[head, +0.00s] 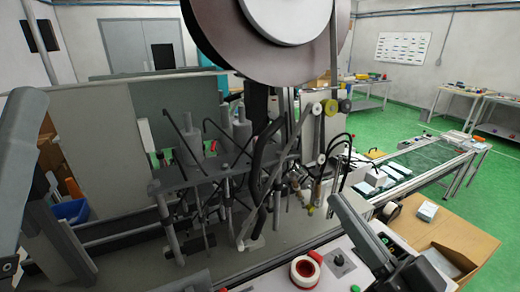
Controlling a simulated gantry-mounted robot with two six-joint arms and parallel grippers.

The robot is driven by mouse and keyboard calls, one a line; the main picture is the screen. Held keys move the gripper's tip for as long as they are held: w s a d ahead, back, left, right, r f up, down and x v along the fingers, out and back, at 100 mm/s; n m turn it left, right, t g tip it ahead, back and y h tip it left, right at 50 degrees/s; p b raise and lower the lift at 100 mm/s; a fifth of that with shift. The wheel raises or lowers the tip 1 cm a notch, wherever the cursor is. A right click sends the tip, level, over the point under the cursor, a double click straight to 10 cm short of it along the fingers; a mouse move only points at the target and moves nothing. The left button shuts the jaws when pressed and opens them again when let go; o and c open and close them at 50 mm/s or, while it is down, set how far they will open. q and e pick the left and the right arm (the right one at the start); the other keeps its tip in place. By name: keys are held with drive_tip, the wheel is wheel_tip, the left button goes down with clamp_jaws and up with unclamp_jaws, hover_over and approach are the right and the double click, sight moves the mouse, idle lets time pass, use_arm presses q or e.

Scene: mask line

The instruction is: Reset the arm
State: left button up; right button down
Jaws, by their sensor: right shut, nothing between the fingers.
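My right gripper (412,270) is low at the right of the head view, dark and partly hidden by its own arm. It is shut, with nothing held. It is above the front edge of the machine, in front of an open cardboard box (455,236). My left arm comes down along the left edge of the view. I cannot make out its gripper.
A mask machine with a large reel (215,30) fills the middle. A conveyor (425,160) with packs runs to the right. A blue bin (72,210) stands at left.

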drive_tip(key=s+d+r+t+h+p, duration=0.1)
drive_tip(key=s+d+r+t+h, duration=0.25)
drive_tip(key=r, duration=0.55)
drive_tip(key=s+d+r+t+h+p, duration=0.15)
drive_tip(key=s+r+t+h, duration=0.3)
drive_tip(key=r, duration=0.45)
wheel_tip(320, 180, up, 25)
drive_tip(key=g+p, duration=0.1)
drive_tip(key=p, duration=2.4)
wheel_tip(320, 180, down, 41)
drive_tip(key=b, duration=4.1)
drive_tip(key=shift+s+d+m+y, duration=0.2)
drive_tip(key=shift+s+m+y, duration=0.05)
drive_tip(key=shift+m+y, duration=0.05)
drive_tip(key=shift+r, duration=0.15)
